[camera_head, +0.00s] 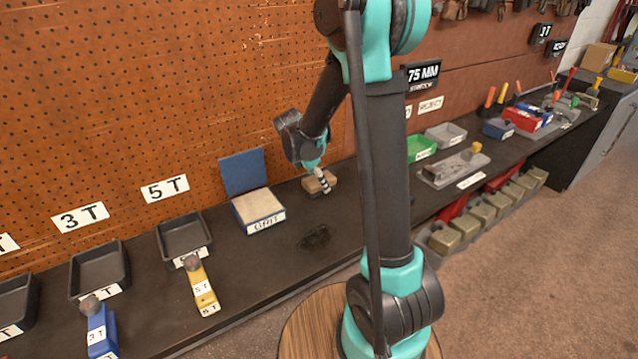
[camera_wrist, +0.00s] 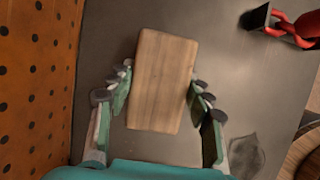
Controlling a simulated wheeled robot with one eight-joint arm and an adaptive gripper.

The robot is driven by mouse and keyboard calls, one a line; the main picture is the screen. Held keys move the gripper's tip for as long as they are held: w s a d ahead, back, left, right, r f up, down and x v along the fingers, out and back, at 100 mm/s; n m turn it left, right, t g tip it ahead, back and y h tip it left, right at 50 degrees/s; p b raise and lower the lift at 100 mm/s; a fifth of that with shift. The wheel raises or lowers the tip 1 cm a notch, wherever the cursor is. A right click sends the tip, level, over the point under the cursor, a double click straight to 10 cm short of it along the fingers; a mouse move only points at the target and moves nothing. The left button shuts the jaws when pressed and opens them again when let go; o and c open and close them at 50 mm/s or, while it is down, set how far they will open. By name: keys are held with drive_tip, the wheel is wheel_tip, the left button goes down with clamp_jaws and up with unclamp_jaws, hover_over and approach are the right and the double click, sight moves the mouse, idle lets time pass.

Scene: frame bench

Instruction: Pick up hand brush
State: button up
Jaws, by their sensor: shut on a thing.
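The hand brush (camera_head: 312,186) shows as a light wooden block at the back of the dark bench, close to the pegboard. In the wrist view the brush (camera_wrist: 163,85) lies lengthwise between the two fingers, its flat wooden top toward the camera. No bristles are visible. My gripper (camera_head: 322,180) reaches down onto it from above. In the wrist view my gripper (camera_wrist: 161,76) has one finger along each long side and is shut on the brush. I cannot tell whether the brush is clear of the bench top.
A blue open box labelled GRIT (camera_head: 260,208) stands left of the brush. A dark smudge (camera_head: 315,238) marks the bench in front. The pegboard (camera_wrist: 35,80) rises close on the left. A red object (camera_wrist: 288,28) lies at upper right in the wrist view.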

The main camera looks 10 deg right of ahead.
wheel_tip(320, 180, up, 10)
drive_tip(key=shift+r, duration=0.15)
idle(0.4)
